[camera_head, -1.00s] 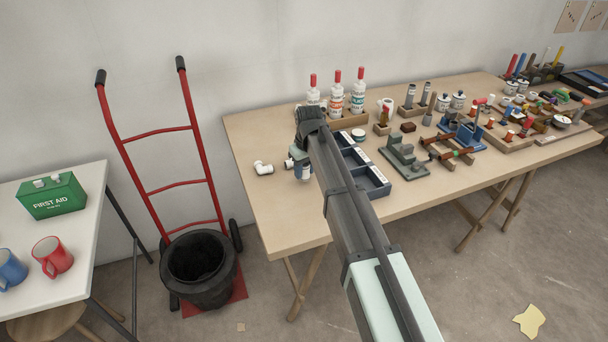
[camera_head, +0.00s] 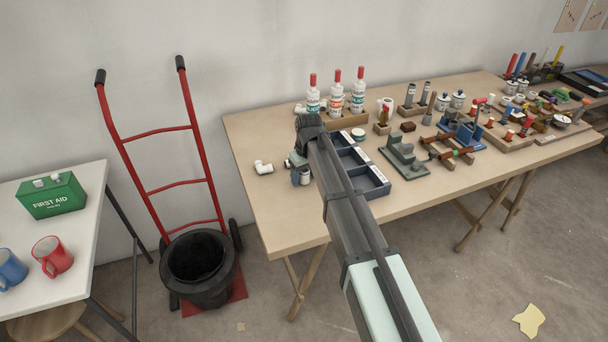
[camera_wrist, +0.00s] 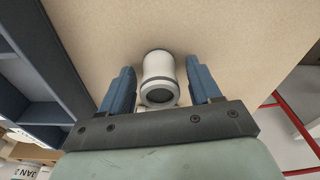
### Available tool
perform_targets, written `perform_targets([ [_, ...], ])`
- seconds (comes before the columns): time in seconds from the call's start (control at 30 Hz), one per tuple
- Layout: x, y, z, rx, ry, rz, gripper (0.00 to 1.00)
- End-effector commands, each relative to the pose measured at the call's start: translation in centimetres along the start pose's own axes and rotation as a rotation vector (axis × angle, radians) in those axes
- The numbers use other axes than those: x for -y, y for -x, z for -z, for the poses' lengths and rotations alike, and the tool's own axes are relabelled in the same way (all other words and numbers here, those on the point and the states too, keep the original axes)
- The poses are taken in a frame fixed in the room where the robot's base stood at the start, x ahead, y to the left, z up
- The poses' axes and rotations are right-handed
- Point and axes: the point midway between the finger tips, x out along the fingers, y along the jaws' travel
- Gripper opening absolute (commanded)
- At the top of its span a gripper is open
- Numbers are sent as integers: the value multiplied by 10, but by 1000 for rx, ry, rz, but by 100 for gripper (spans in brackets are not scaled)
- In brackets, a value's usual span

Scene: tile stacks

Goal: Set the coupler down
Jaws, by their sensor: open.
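The coupler (camera_wrist: 158,72) is a short white cylinder with dark grey rims. In the wrist view it sits between the two blue fingers of my gripper (camera_wrist: 160,90), over the pale wooden tabletop. The fingers are open, with a gap on each side of the coupler. It appears to rest on the table, though its contact with the wood is hard to see. In the head view my gripper (camera_head: 300,172) is low over the left part of the wooden table (camera_head: 285,215), and the arm partly hides this area.
Glue bottles with red caps (camera_head: 337,95) stand behind in a wooden holder. The table's front left is clear.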

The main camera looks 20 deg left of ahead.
Motion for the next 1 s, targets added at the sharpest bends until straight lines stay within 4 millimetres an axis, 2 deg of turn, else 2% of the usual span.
perform_targets([
  [0.27,0,10,0,-1,0,0,63],
  [0.73,0,89,1,-2,0,-1,63],
  [1.0,0,118,1,-1,0,0,63],
])
